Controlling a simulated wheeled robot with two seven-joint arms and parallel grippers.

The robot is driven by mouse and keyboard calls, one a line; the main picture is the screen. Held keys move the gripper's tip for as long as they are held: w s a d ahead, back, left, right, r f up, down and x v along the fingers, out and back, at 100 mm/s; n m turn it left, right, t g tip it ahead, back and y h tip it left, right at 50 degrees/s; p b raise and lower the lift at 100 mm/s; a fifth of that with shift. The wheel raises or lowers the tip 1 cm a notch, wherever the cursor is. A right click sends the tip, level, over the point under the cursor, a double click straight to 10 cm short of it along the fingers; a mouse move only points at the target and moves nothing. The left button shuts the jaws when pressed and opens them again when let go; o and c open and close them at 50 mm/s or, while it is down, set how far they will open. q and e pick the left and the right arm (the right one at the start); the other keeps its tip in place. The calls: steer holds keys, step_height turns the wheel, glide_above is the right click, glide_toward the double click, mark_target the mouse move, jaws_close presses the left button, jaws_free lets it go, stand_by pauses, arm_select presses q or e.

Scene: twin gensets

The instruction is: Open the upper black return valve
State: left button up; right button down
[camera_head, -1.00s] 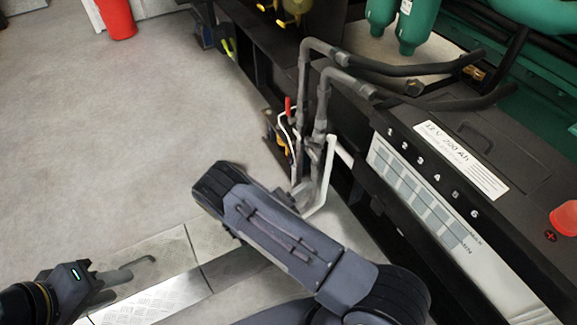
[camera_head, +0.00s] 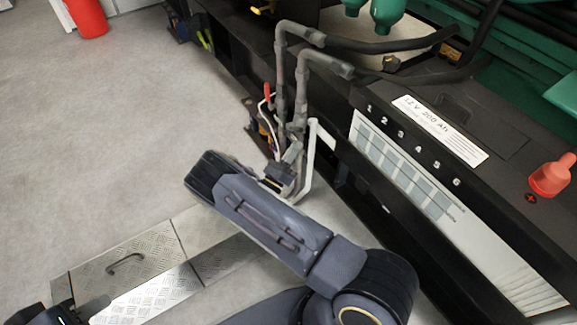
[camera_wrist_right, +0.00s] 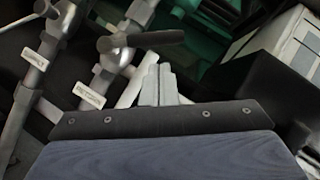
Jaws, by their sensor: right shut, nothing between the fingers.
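In the right wrist view, a grey pipe with a tag reading RETURN (camera_wrist_right: 88,95) carries a valve with a black handle (camera_wrist_right: 150,40). The handle sticks out sideways to the right of the pipe. My right gripper (camera_wrist_right: 158,72) is shut and empty; its tips show just below the handle, with no clear contact. In the head view my right gripper (camera_head: 284,172) is beside the lower part of the two grey pipes (camera_head: 300,95), and my forearm hides part of that area. My left gripper (camera_head: 72,314) is cut off at the bottom left corner; its jaws cannot be made out.
A second pipe with a tag (camera_wrist_right: 34,59) stands left of the return pipe. A red-tipped lever (camera_head: 267,92) is beside the pipes. The black battery box (camera_head: 440,140) with a red cap (camera_head: 552,176) is to the right. The grey floor (camera_head: 120,150) at left is open.

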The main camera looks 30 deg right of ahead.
mark_target(294, 128)
steer(key=shift+w+d+r, duration=0.15)
steer(key=shift+w+r, duration=0.4)
steer(key=shift+r, duration=0.25)
steer(key=shift+r+n+p, duration=0.3)
steer(key=shift+n+p, duration=0.2)
steer(key=shift+n, duration=0.1)
